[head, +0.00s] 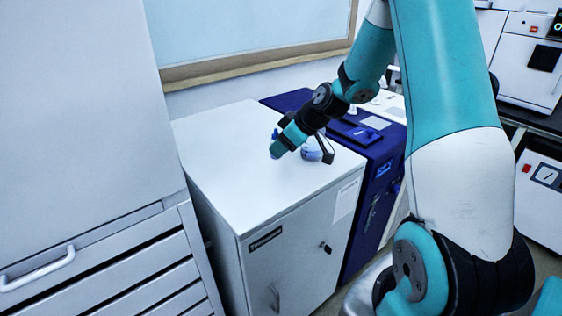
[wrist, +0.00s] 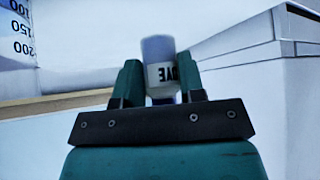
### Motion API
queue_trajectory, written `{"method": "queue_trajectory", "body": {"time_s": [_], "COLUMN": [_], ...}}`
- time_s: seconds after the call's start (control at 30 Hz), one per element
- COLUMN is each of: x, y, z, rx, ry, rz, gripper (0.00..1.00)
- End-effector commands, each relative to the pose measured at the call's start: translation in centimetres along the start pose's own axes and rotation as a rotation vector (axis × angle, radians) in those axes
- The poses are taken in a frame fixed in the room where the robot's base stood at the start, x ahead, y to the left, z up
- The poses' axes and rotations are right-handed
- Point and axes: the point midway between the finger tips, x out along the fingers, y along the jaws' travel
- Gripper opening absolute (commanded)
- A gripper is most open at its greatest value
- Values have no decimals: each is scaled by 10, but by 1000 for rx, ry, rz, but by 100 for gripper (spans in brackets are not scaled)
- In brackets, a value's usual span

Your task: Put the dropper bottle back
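The dropper bottle (wrist: 161,72) is pale with a white label of dark letters, upside down in the wrist view. It sits between the two teal fingers of my gripper (wrist: 161,85), which press against its sides. Small blue bits of the bottle (head: 275,133) show at the fingertips; the rest is hidden by the fingers. I cannot tell whether the bottle touches the top.
A rounded blue-and-white glass vessel (head: 312,150) stands on the white cabinet top (head: 225,160) just right of my gripper. A graduated vessel (wrist: 18,45) shows at the wrist view's upper left. A dark blue instrument (head: 365,150) stands right of the cabinet. The near cabinet top is clear.

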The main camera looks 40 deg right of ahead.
Motion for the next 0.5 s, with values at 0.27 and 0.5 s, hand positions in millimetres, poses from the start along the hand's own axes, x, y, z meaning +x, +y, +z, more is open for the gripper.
{"method": "queue_trajectory", "body": {"time_s": [0.27, 0.5], "x": [24, 40], "y": [0, 0], "z": [20, 34], "rx": [3, 0], "ry": [-2, 0], "rz": [-2, 1], "gripper": [33, 33]}}
